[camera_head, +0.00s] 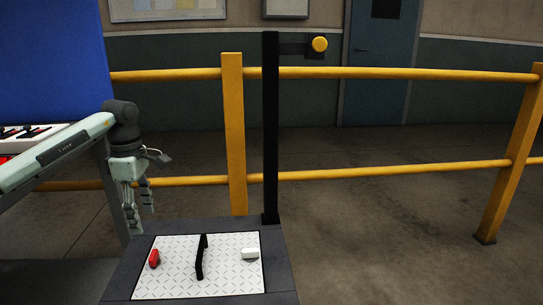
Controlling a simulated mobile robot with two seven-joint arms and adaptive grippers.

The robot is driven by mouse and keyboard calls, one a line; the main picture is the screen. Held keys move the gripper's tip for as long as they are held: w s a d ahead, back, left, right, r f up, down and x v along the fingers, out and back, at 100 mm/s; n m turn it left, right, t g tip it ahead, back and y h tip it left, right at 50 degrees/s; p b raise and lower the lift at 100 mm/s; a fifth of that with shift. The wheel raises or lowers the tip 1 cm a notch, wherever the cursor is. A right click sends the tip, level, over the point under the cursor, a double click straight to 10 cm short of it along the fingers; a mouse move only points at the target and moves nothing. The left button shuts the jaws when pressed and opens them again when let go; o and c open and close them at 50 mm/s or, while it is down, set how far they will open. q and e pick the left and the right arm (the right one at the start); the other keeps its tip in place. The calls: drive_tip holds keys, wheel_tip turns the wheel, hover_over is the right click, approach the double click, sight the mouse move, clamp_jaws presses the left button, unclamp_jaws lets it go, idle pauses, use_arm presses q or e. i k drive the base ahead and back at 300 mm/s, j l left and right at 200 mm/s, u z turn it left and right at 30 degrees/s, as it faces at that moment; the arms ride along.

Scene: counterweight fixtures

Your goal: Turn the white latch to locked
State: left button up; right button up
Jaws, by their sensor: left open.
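The white latch (250,253) is a small white block at the right side of a light tread-patterned plate (222,280) in the head view. A red piece (154,259) sits on the plate's left side, and a black upright handle (201,257) stands between them. My left gripper (139,222) hangs fingers down above the panel's back left edge, left of the white latch and apart from it. It is open and empty. My right gripper is not in view.
A dark grey panel frame (284,277) surrounds the plate. Yellow railings (234,135) run across the back. A white-and-red panel (30,137) stands at left. Floor at right is clear.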

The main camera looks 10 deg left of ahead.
sight(250, 256)
drive_tip(key=k, duration=1)
